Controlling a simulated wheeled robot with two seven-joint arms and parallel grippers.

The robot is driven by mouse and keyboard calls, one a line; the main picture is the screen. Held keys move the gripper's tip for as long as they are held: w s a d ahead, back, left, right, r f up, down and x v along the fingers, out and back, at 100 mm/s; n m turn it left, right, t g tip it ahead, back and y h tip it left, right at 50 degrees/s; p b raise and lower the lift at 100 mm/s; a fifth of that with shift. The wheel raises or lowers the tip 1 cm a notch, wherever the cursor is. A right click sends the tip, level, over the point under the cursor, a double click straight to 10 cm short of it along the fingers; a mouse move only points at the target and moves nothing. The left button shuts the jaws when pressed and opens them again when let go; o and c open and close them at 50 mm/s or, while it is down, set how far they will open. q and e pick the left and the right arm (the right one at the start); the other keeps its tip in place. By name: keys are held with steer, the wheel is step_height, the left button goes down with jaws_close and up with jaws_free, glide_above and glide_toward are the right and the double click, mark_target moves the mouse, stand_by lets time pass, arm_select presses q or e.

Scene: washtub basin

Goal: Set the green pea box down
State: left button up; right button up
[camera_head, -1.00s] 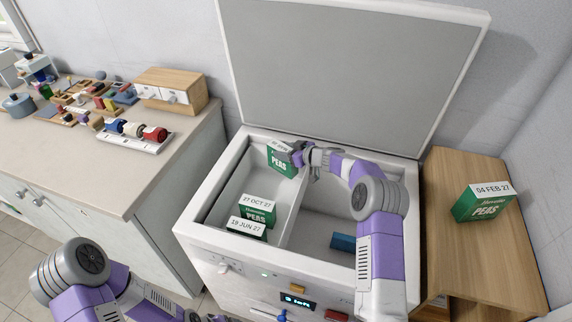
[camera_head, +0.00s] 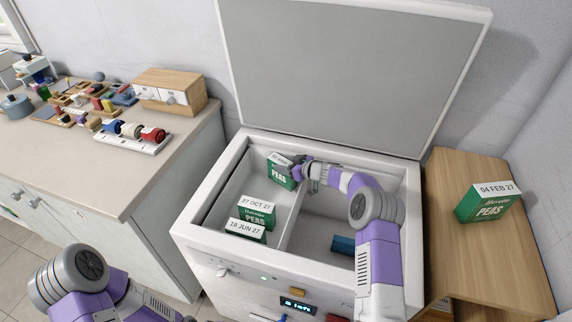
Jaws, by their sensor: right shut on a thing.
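My right gripper (camera_head: 296,168) is shut on a green pea box (camera_head: 280,174) with a white top label. It holds the box inside the back of the left compartment of the open chest freezer (camera_head: 192,222). The box sits lower than the rim, and its underside contact cannot be made out. Two more green pea boxes stand in the same compartment: one labelled 27 OCT 27 (camera_head: 258,214) and, in front of it, one labelled 19 JUN 27 (camera_head: 246,232). My left gripper is outside the picture; only my left arm shows at the bottom left.
Another pea box, 04 FEB 27 (camera_head: 487,204), stands on the wooden side table (camera_head: 462,169). A blue item (camera_head: 343,244) lies in the right compartment. A divider (camera_head: 296,217) separates the compartments. The raised lid (camera_head: 350,70) stands behind. A counter (camera_head: 70,165) is at left.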

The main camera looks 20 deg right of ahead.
steer(key=o, duration=1)
steer(key=shift+s+f, duration=0.1)
steer(key=shift+f, duration=0.15)
steer(key=shift+r, duration=0.15)
steer(key=r+p+v, duration=0.1)
steer(key=p+v, duration=0.2)
steer(key=v, duration=0.9)
